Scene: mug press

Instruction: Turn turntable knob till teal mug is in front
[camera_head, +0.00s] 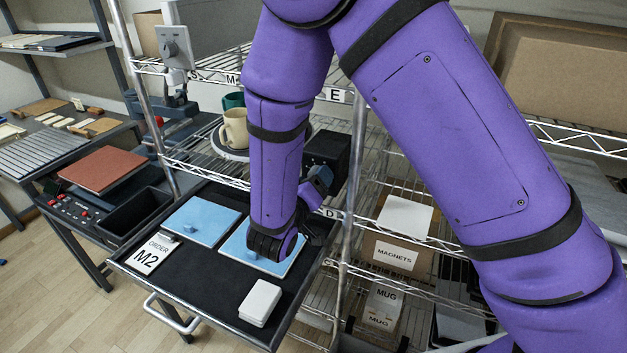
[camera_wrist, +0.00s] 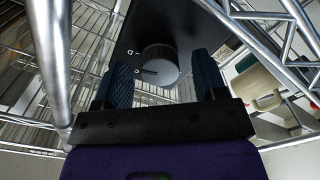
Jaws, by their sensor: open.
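The teal mug (camera_head: 232,101) stands at the back of the turntable (camera_head: 219,150) on the wire shelf, partly hidden behind a cream mug (camera_head: 235,128). The rest of the turntable is hidden by my arm. The cream mug also shows at the right of the wrist view (camera_wrist: 258,86). The round knob (camera_wrist: 158,64) sits on a dark box with marks beside it; the box (camera_head: 328,150) shows right of my forearm. My gripper (camera_wrist: 162,66) is open, one finger on each side of the knob in the picture; I cannot tell whether they touch it.
A shelf post (camera_wrist: 48,60) is close at the left of the wrist view and a wire truss (camera_wrist: 292,30) at the right. Below my arm, a black tray cart (camera_head: 205,280) holds blue plates, an M2 order card (camera_head: 148,255) and a white block (camera_head: 260,302).

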